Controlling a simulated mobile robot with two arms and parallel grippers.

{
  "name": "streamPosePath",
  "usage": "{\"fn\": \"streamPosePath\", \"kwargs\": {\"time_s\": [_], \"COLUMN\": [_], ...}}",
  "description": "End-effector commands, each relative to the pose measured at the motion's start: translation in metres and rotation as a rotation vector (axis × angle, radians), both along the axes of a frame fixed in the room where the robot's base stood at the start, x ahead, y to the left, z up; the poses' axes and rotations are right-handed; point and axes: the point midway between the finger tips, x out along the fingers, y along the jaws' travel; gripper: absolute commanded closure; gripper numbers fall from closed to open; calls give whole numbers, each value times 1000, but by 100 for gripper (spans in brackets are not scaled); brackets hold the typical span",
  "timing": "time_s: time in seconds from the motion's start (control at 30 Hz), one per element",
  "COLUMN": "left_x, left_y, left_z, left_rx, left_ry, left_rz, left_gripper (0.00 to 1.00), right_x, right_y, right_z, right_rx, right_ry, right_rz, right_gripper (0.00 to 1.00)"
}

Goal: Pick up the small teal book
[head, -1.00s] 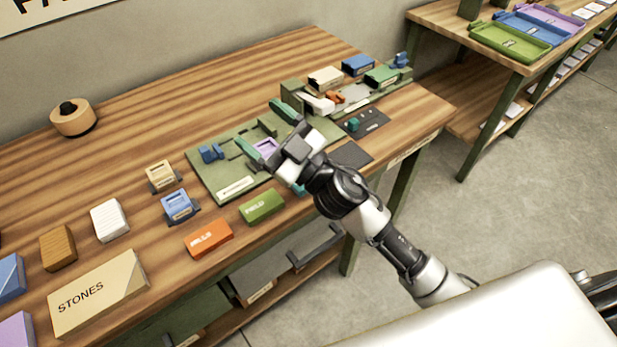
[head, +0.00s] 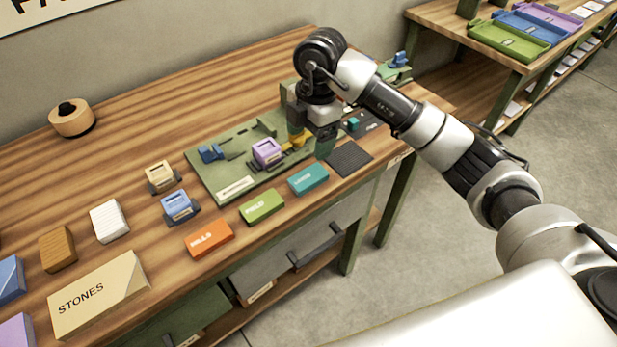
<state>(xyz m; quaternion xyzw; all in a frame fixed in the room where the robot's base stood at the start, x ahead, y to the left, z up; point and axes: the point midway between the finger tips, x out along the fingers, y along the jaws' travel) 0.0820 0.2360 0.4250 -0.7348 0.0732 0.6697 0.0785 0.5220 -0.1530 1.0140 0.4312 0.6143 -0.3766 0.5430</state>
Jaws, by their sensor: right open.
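The small teal book (head: 308,179) lies flat on the wooden table near its front edge, in a row with a green book (head: 262,207) and an orange book (head: 209,238). Nothing hides it. My right gripper (head: 311,146) points down, open and empty, over the right part of the green board. It is behind the teal book and apart from it. My left gripper is not in view.
A green board (head: 215,180) holds a purple block (head: 267,152), blue pieces and a yellow piece close to my fingers. A dark ribbed pad (head: 349,158) lies right of the teal book. A small teal cube (head: 353,124) sits on a dark plate behind it.

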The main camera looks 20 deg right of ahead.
Motion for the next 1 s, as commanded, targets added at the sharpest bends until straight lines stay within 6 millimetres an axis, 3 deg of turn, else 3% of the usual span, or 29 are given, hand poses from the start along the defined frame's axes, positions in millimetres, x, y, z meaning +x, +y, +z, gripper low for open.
{"fn": "streamPosePath", "kwargs": {"time_s": [0.23,0.53,0.73,1.0], "left_x": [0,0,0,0], "left_y": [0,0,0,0], "left_z": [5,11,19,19], "left_rx": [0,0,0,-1], "left_ry": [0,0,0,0], "left_rz": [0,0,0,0], "left_gripper": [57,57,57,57], "right_x": [-2,-3,-4,-4], "right_y": [2,3,1,3], "right_z": [-37,-63,-94,-107], "right_rx": [-12,-10,-9,-7], "right_ry": [9,7,8,3], "right_rz": [-8,-6,-4,-3], "right_gripper": [22,22,22,22]}}
